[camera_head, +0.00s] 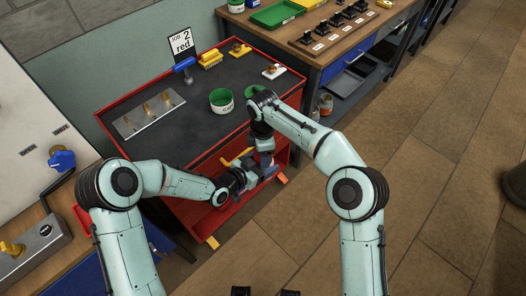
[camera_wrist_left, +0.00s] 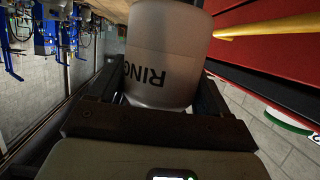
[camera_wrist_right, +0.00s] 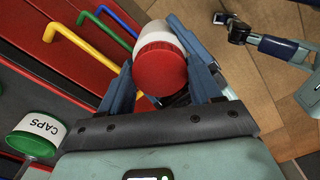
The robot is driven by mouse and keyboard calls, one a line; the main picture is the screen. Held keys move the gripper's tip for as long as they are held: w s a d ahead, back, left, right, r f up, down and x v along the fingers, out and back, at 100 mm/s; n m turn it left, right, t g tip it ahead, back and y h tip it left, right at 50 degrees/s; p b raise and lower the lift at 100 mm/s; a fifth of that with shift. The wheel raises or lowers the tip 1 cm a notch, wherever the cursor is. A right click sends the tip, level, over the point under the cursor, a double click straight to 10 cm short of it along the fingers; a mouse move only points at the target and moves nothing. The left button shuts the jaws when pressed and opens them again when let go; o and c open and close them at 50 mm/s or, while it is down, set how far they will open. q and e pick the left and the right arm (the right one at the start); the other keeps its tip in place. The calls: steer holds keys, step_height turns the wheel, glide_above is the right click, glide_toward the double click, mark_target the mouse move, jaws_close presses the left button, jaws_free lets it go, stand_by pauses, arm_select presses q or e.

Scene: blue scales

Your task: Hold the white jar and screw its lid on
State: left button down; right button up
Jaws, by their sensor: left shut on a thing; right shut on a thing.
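The white jar (camera_wrist_left: 162,60) with dark lettering sits between the fingers of my left gripper (camera_wrist_left: 155,100), which is shut on it. The red lid (camera_wrist_right: 160,68) lies between the fingers of my right gripper (camera_wrist_right: 165,95), which is shut on it. White of the jar (camera_wrist_right: 158,28) shows directly behind the lid, so the lid is at the jar's end; whether it is threaded cannot be told. In the head view, my left gripper (camera_head: 240,178) and right gripper (camera_head: 264,165) meet in front of the red cart, mostly hiding jar and lid.
A green-and-white CAPS container (camera_wrist_right: 38,135) and coloured hooks (camera_wrist_right: 85,46) are near my right gripper. Open floor lies right.

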steer(key=o, duration=1.2)
steer(key=shift+r, duration=2.3)
steer(key=shift+c, duration=0.6)
steer(key=r+n, duration=0.1)
steer(key=n, duration=0.2)
steer(key=shift+r, duration=0.35)
steer(key=r+n, duration=0.1)
steer(key=n, duration=0.3)
steer(key=shift+r, duration=0.35)
